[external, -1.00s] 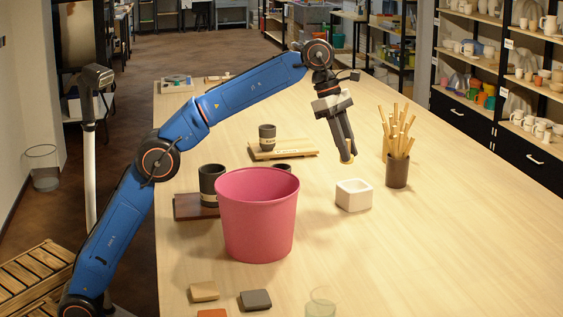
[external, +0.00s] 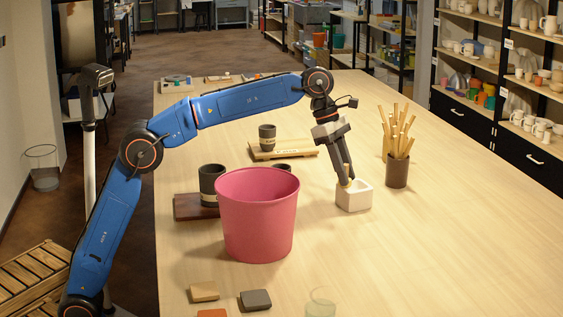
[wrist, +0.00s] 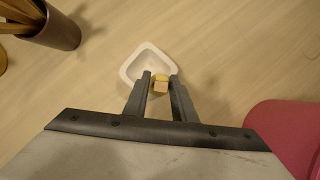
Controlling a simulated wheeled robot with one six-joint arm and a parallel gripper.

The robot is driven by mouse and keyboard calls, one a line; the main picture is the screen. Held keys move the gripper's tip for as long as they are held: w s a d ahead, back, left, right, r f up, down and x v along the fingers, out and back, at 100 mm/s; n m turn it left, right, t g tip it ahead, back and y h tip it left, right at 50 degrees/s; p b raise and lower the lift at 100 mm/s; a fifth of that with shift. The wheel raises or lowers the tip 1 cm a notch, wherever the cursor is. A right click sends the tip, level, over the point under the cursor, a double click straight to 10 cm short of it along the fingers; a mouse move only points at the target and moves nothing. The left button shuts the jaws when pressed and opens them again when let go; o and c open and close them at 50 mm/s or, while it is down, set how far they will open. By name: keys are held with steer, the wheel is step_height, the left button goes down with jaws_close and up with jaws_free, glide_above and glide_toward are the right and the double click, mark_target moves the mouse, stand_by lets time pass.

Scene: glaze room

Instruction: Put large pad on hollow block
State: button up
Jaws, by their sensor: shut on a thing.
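My gripper (external: 345,181) points down at the white open-topped hollow block (external: 354,197). It is shut on a small yellow-tan piece (wrist: 161,85), whose tip shows between the fingers in the wrist view. The piece is at the block's opening; I cannot tell whether it touches the inside. The white block also shows in the wrist view (wrist: 148,58). I cannot tell which thing is the large pad.
A large pink bucket (external: 258,220) stands left of the block. A dark cup holding wooden sticks (external: 397,172) stands to its right. A clear glass (external: 320,303) stands in front.

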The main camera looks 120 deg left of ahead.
steer(key=shift+f, duration=0.25)
steer(key=o, duration=1)
steer(key=shift+v, duration=6.15)
steer(key=shift+d, duration=0.1)
